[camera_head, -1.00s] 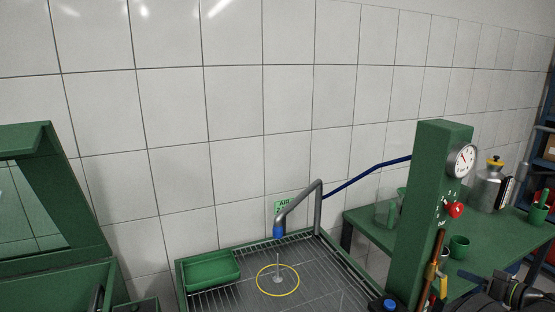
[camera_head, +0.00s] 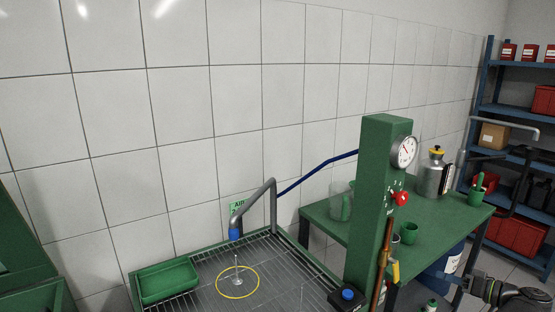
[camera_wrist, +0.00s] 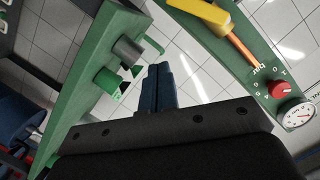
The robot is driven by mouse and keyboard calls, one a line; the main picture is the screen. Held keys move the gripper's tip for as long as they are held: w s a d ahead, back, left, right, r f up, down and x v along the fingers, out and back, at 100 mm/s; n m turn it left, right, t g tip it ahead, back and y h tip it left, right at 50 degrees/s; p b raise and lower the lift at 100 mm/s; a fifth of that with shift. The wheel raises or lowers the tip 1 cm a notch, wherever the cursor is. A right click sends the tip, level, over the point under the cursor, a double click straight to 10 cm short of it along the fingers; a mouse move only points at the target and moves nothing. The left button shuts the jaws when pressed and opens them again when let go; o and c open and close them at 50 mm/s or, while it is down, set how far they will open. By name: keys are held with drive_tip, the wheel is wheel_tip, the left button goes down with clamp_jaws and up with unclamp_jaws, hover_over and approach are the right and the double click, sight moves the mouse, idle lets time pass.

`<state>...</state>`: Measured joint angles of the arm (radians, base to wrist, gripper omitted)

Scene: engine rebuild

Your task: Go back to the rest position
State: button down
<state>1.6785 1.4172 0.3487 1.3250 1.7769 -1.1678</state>
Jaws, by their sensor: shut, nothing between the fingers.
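My gripper (camera_wrist: 158,86) shows in the wrist view with its two dark blue fingers together and nothing between them. It is apart from the green bench and the green column around it. In the head view, part of my arm (camera_head: 510,293) shows at the lower right corner, in front of the bench. No rest mark or stand for the arm can be made out.
A green column with a gauge (camera_head: 404,151) and red knob (camera_head: 401,198) stands left of my arm. Behind it, a green bench (camera_head: 455,210) holds a metal canister (camera_head: 433,178) and cups. A grated wash tray (camera_head: 205,290) lies left. Blue shelving (camera_head: 487,75) stands far right.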

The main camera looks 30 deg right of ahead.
drive_tip(key=w+a, duration=0.3)
drive_tip(key=w, duration=0.5)
drive_tip(key=s+r+n+h, duration=0.1)
drive_tip(key=s+r+n, duration=0.1)
drive_tip(key=r, duration=0.3)
drive_tip(key=s+a+r+n+h, duration=0.1)
drive_tip(key=r+n, duration=0.2)
drive_tip(key=r, duration=0.3)
drive_tip(key=shift+s+r+n, duration=0.25)
drive_tip(key=shift+s+n, duration=0.15)
